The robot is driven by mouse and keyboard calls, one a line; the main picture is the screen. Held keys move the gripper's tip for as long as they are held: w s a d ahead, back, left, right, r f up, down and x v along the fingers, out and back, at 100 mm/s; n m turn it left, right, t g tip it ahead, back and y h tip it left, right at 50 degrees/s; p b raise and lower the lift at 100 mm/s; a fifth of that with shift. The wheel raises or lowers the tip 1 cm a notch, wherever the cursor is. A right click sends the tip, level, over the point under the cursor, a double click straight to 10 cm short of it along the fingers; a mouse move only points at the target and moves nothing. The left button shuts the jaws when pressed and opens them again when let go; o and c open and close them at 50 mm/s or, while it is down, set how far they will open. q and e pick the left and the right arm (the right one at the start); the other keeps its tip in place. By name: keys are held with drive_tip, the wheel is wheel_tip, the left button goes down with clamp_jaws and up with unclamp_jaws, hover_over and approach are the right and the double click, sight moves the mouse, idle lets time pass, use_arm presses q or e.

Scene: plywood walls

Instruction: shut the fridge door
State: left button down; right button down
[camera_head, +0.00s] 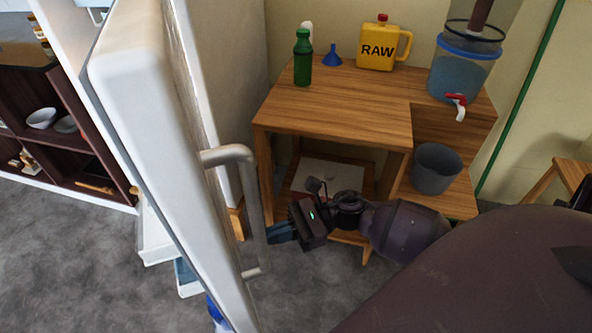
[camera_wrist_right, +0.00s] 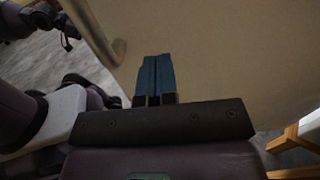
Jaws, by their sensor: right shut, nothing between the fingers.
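The white fridge door (camera_head: 150,130) stands open and runs from upper left to bottom centre in the head view. Its grey bar handle (camera_head: 248,200) is on the side facing right. My right gripper (camera_head: 278,233) is beside the handle's lower half, its blue fingers close to the bar; I cannot tell whether they touch it. In the right wrist view my right gripper (camera_wrist_right: 154,75) is shut and empty, pointing at the pale door face (camera_wrist_right: 220,60). The handle (camera_wrist_right: 118,50) is to its upper left there. My left gripper does not show.
A wooden table (camera_head: 340,100) right of the door holds a green bottle (camera_head: 303,58), a blue funnel (camera_head: 332,56), a yellow jug (camera_head: 378,48) and a water dispenser (camera_head: 462,72). A grey bucket (camera_head: 436,170) is below. Dark shelves (camera_head: 70,160) stand at left. Grey floor (camera_head: 330,290) is open near the door.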

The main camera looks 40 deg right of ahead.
drive_tip(key=x, duration=0.6)
drive_tip(key=shift+a, duration=0.1)
idle(0.3)
